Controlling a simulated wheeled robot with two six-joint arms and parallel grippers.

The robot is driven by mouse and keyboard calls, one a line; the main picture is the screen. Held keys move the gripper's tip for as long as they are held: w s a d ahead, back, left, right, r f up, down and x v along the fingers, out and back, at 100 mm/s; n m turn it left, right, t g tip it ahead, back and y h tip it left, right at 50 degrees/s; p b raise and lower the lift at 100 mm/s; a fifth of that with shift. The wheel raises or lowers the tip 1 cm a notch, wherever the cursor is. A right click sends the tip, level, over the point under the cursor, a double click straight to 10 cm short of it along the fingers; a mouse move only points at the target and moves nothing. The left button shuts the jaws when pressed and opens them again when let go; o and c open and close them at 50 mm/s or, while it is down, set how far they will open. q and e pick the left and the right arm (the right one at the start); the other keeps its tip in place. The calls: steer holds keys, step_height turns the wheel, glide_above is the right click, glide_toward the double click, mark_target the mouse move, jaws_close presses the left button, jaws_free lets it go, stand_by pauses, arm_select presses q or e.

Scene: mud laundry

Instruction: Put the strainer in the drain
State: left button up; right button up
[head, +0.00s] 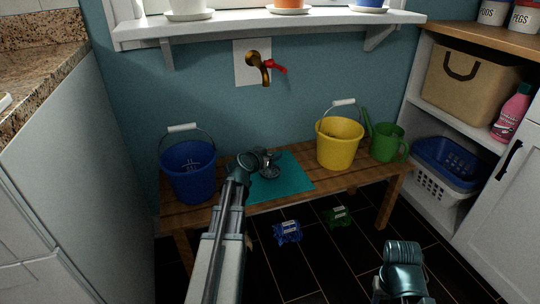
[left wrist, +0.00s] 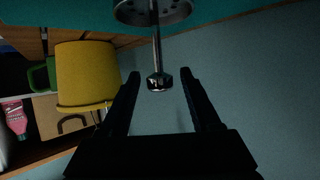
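The metal strainer (head: 271,171) sits on a teal mat (head: 297,182) on the wooden bench, partly hidden by my left gripper (head: 259,160). In the left wrist view the strainer shows a perforated disc (left wrist: 152,9) with a thin stem ending in a round knob (left wrist: 159,81). My left gripper (left wrist: 160,75) is open there, with the knob between its fingertips and a gap on both sides. My right arm shows at the bottom right of the head view, but its fingers do not. I see no drain in either view.
A blue bucket (head: 187,174) stands left of the mat; a yellow bucket (head: 338,145) and green watering can (head: 387,144) stand right. A brass tap (head: 260,67) with a red handle is on the wall above. Blue (head: 288,232) and green (head: 338,217) items lie on the floor.

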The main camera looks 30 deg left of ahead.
arm_select(q)
steer(key=shift+r, duration=0.25)
steer(key=a+p+v, duration=0.1)
steer(key=p+v, duration=0.4)
steer(key=v, duration=0.7)
steer(key=shift+d, duration=0.45)
steer(key=shift+f, duration=0.1)
steer(key=s+d+f+m+g+h, duration=0.1)
steer(key=d+f+m+g+h, duration=0.2)
steer(key=d, duration=0.9)
steer(key=d+f+m+g+h, duration=0.1)
steer(key=d+f+g+h, duration=0.3)
steer(key=d, duration=0.8)
steer(key=s+d+f+g+y, duration=0.3)
steer(key=s+d, duration=0.3)
steer(key=s, duration=0.2)
steer(key=s+d+f+g+y, duration=0.3)
steer(key=s+d+y, duration=0.1)
steer(key=s+d, duration=0.3)
steer(key=shift+s+f+m+g, duration=0.15)
steer(key=shift+s+m+g, duration=0.15)
steer(key=shift+s+m, duration=0.1)
